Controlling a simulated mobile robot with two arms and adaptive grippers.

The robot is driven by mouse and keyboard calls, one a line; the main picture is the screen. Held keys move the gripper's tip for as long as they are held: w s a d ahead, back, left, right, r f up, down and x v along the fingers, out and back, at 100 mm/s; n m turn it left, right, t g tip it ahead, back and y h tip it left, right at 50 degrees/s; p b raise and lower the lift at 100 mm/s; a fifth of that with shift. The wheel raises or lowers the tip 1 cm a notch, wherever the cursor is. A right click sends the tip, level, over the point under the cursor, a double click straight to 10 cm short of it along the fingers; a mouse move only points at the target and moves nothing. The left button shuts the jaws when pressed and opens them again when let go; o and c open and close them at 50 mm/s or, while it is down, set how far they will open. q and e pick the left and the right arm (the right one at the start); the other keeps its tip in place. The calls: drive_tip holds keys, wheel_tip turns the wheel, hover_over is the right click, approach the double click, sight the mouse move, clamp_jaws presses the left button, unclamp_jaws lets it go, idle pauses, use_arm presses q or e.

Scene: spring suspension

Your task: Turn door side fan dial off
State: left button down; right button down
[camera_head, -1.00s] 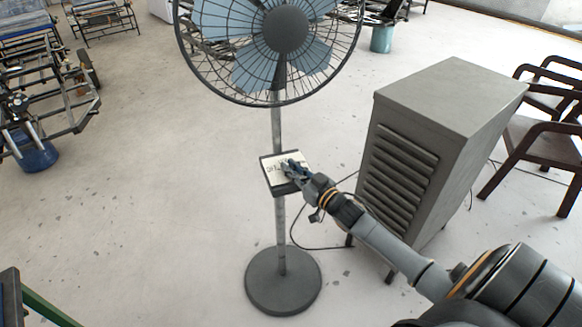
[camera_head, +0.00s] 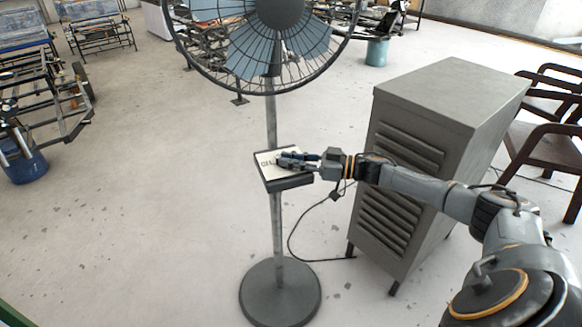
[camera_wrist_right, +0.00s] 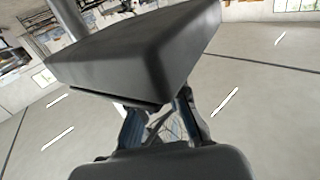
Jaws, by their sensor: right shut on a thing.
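The pedestal fan (camera_head: 281,10) stands with a dark control box (camera_head: 290,183) on its pole. The box has a pale top face with dark lettering, partly readable at its left. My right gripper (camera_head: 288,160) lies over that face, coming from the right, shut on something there. The dial itself is hidden under the fingers, so its setting cannot be told. In the right wrist view the box (camera_wrist_right: 140,50) fills the upper middle, and the gripper (camera_wrist_right: 158,122) reaches behind it. My left gripper is not in view.
A grey louvered cabinet (camera_head: 440,140) stands right of the fan, under my right arm. A black cable (camera_head: 291,240) runs on the floor between them. Dark chairs (camera_head: 545,155) stand at the far right.

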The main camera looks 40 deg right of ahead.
drive_tip(key=shift+r, duration=0.1)
idle(0.4)
drive_tip(key=c, duration=1.3)
unclamp_jaws()
drive_tip(key=shift+y, duration=0.3)
drive_tip(key=shift+c, duration=0.2)
drive_tip(key=v, duration=1.2)
drive_tip(key=shift+r, duration=0.15)
drive_tip(key=shift+w, duration=0.1)
